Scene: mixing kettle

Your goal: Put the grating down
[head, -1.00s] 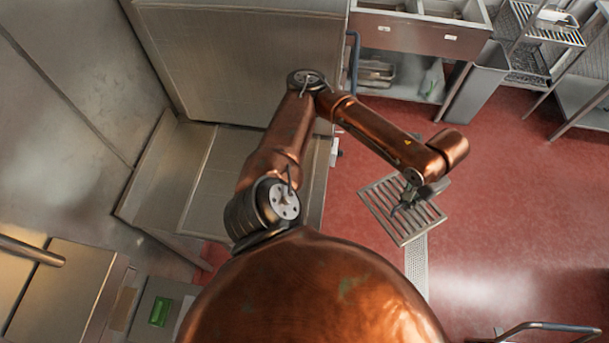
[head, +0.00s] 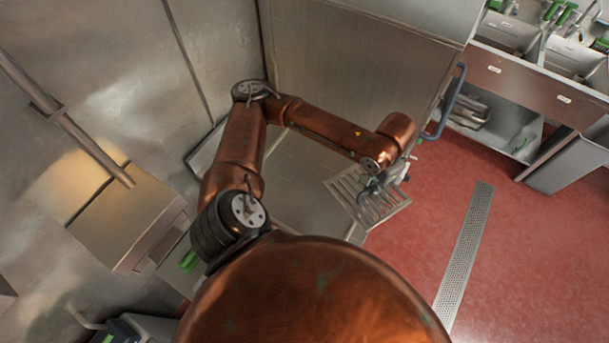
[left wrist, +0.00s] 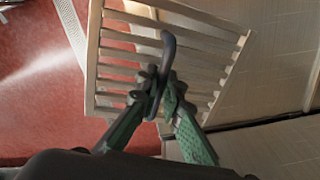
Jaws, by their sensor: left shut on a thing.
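The grating (head: 396,207) is a square metal frame with parallel slats. My left gripper (head: 372,190) is shut on its dark curved handle and holds it up. In the head view it hangs over the front edge of a steel surface and the red floor. The left wrist view shows the grating (left wrist: 112,75) close up, with the green fingers of the left gripper (left wrist: 160,92) closed around the handle. I cannot tell how high the grating is above what lies below. My right gripper is not in view.
A long perforated drain strip (head: 467,250) runs along the red floor (head: 540,260). A large steel cabinet (head: 360,60) with a blue handle (head: 452,100) stands behind the arm. A sink unit (head: 525,75) is at the upper right. Open floor lies at the right.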

